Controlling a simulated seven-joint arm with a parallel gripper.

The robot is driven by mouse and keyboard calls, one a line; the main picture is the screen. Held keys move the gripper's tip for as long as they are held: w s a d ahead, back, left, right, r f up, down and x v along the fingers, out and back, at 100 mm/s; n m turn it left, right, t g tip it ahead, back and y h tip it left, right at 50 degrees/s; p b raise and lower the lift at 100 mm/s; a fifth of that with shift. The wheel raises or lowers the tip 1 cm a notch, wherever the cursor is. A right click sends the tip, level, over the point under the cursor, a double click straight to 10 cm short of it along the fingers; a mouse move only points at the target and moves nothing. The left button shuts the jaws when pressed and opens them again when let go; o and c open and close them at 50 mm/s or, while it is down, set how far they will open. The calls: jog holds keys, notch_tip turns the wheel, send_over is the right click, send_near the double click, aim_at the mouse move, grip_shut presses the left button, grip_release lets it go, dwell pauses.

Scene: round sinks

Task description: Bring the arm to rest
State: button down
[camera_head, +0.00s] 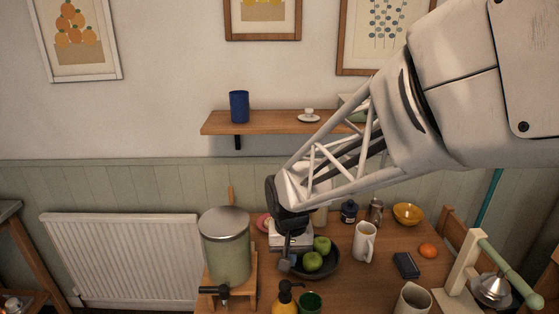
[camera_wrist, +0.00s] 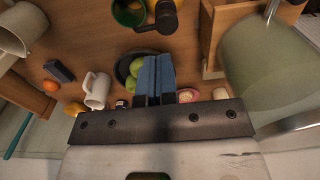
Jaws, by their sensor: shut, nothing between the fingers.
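My arm reaches in from the upper right of the head view. My gripper (camera_head: 286,266) points down over the table, beside the dark bowl (camera_head: 329,262) that holds green apples (camera_head: 312,261). Its fingers are shut and hold nothing. In the wrist view my gripper (camera_wrist: 153,78) shows as blue-grey fingertips pressed together, covering part of the bowl. I cannot tell exactly how high the fingertips are above the table.
Near my gripper stand a large green dispenser (camera_head: 226,248) on a wooden stand, a white pitcher (camera_head: 364,241) and a yellow bottle (camera_head: 285,300). A wall shelf (camera_head: 270,123) with a blue cup (camera_head: 239,106) is behind. A lever press (camera_head: 470,275) stands at right.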

jog(key=s+d+r+t, duration=0.1)
jog(key=s+d+r, duration=0.4)
jog(key=s+d, duration=0.2)
jog(key=s+d+r+t, duration=0.1)
jog(key=s+d+r, duration=0.5)
jog(key=s, duration=0.5)
jog(key=shift+s+d+t, duration=0.25)
jog(key=shift+d+t, duration=0.05)
jog(key=shift+d, duration=0.35)
jog(key=shift+w, duration=0.1)
dwell(3.0)
jog(key=w+a+f+g, duration=0.1)
jog(key=w+a+f, duration=0.3)
jog(key=w, duration=0.2)
jog(key=w+a+f, duration=0.4)
jog(key=w+a, duration=0.1)
jog(key=w, duration=0.1)
jog(key=w+a+f+g, duration=0.1)
jog(key=w+a+f, duration=0.3)
jog(key=w+a, duration=0.1)
jog(key=shift+w+a+g, duration=0.1)
jog(key=shift+w+g, duration=0.2)
jog(key=shift+w, duration=0.3)
jog(key=shift+w+a+f, duration=0.25)
jog(key=shift+a, duration=0.1)
